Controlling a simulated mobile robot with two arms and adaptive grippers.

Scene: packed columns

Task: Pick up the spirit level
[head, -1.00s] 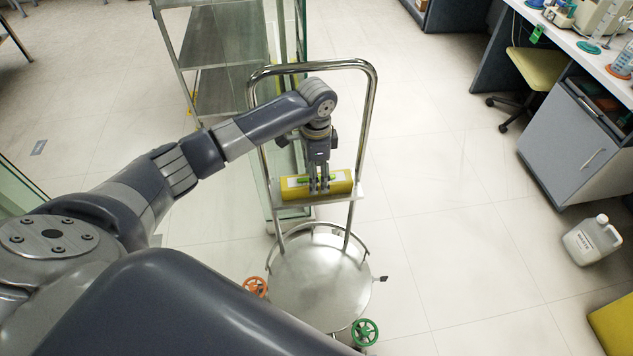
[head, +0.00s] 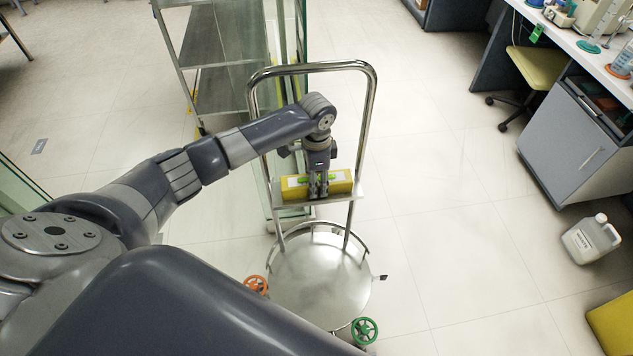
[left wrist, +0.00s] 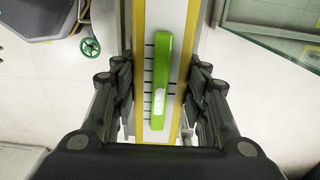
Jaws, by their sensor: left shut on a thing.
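The spirit level (head: 340,186) is a long yellow block with a white marked top face and a green vial. It lies on the small shelf (head: 357,192) of a metal cart, and I cannot tell any gap under it. My left gripper (head: 318,193) reaches down over its middle. In the left wrist view the level (left wrist: 164,60) runs lengthwise between the two fingers of the gripper (left wrist: 160,125), which is shut on its long sides. The fingers hide part of the level in the head view. My right gripper is not in view.
The cart's tall bent handle (head: 370,105) rises around the shelf, close to my left arm. Its round lower tray (head: 320,285) is empty. A glass panel (head: 272,195) and a rack (head: 215,90) stand behind left. A white jug (head: 590,240) is on the floor at right.

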